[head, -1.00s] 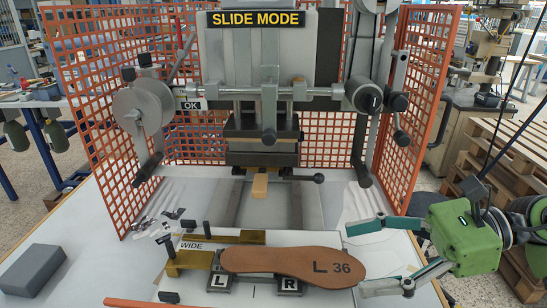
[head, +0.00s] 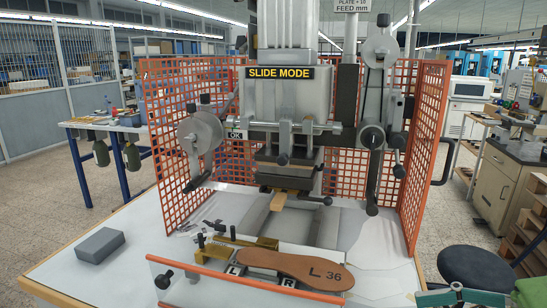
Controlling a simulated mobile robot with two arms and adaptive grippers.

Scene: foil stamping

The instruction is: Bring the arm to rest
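My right gripper (head: 462,297) is at the bottom right edge in the head view, with only part of its green body and one finger showing. That finger is splayed out as it was when both showed wide apart; the other is cut off. No object shows at the visible finger. It is to the right of a brown insole (head: 295,267) marked "L 36", apart from it in the picture. The insole lies over the L and R supports of the fixture (head: 235,268). The stamping press (head: 290,95) stands behind, showing SLIDE MODE and OK. My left gripper is not in view.
Orange mesh guards (head: 430,135) flank the press. A grey block (head: 100,245) lies on the left of the white table (head: 150,225). A clear panel with an orange top edge (head: 190,268) stands in front of the fixture. A dark round stool (head: 478,267) is at right.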

